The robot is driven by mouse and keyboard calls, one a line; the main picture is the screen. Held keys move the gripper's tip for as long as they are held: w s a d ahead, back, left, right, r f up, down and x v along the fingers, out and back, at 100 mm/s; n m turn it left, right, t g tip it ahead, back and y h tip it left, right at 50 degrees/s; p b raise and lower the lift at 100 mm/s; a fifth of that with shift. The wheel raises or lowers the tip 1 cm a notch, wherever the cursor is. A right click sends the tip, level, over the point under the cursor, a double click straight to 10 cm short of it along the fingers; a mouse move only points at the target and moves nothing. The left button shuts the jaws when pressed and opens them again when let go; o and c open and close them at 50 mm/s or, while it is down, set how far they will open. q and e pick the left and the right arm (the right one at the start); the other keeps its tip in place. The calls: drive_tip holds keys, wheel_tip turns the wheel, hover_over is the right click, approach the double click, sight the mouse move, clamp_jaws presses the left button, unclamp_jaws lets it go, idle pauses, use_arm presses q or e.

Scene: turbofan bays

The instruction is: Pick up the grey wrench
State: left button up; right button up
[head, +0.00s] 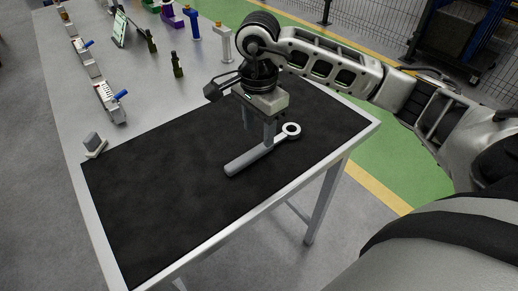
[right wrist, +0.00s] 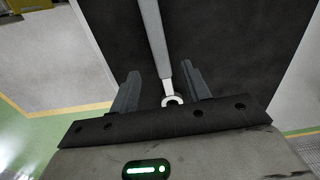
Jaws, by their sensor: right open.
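The grey wrench (head: 249,160) lies on the black mat (head: 160,200) on the table, its ring end (head: 291,130) toward the back right and its handle toward the front left. My right gripper (head: 258,136) points down at the wrench near its ring end. In the right wrist view the open fingers of my right gripper (right wrist: 160,88) stand on either side of the wrench (right wrist: 157,40), with the ring between them near the palm side. I see no contact between fingers and wrench. How far the fingertips are above the mat is hard to tell. My left gripper is not in view.
Beyond the mat, the table's grey top (head: 150,100) holds a small grey block (head: 94,144), blue-handled tools (head: 110,100), a dark green bottle-like item (head: 177,65) and stands (head: 222,42). The mat around the wrench is clear.

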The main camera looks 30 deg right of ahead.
sight(259, 148)
drive_tip(key=shift+w+d+f+p, duration=0.1)
drive_tip(key=shift+f+p, duration=0.55)
drive_tip(key=shift+f, duration=2.1)
clamp_jaws()
